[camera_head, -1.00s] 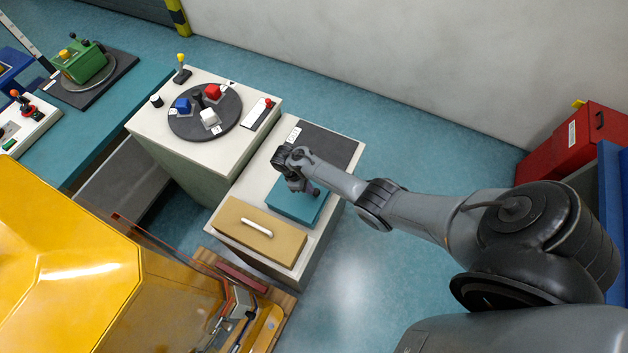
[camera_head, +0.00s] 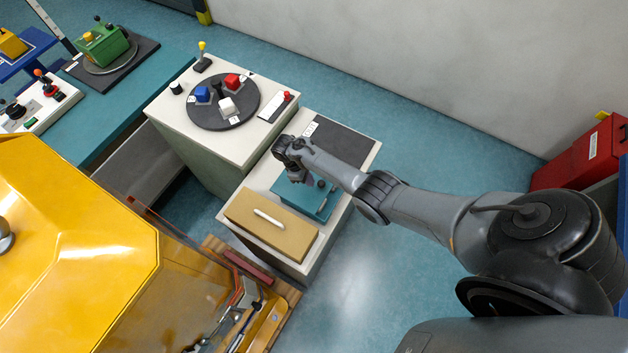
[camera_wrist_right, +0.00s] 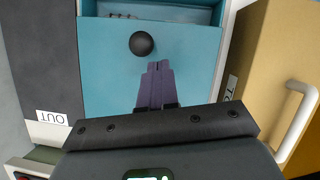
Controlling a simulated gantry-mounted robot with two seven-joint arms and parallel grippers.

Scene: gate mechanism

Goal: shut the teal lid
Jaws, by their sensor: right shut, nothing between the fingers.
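The teal lid (camera_head: 300,196) is a flat panel on the white cabinet, between the dark OUT pad and the tan box. In the right wrist view the lid (camera_wrist_right: 110,70) carries a round black knob (camera_wrist_right: 142,43). Beyond its far edge a strip of a teal compartment (camera_wrist_right: 190,13) shows open. My right gripper (camera_head: 297,177) is over the lid; in the right wrist view its purple fingers (camera_wrist_right: 158,68) are together, empty, their tips just short of the knob. I cannot tell whether they touch the lid. My left gripper is not in view.
The tan box (camera_head: 270,225) with a white handle stands right beside the lid. The dark pad (camera_head: 340,142) lies on its other side. A cabinet with a round dark turntable (camera_head: 222,118) stands behind. A yellow machine (camera_head: 70,250) fills the lower left.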

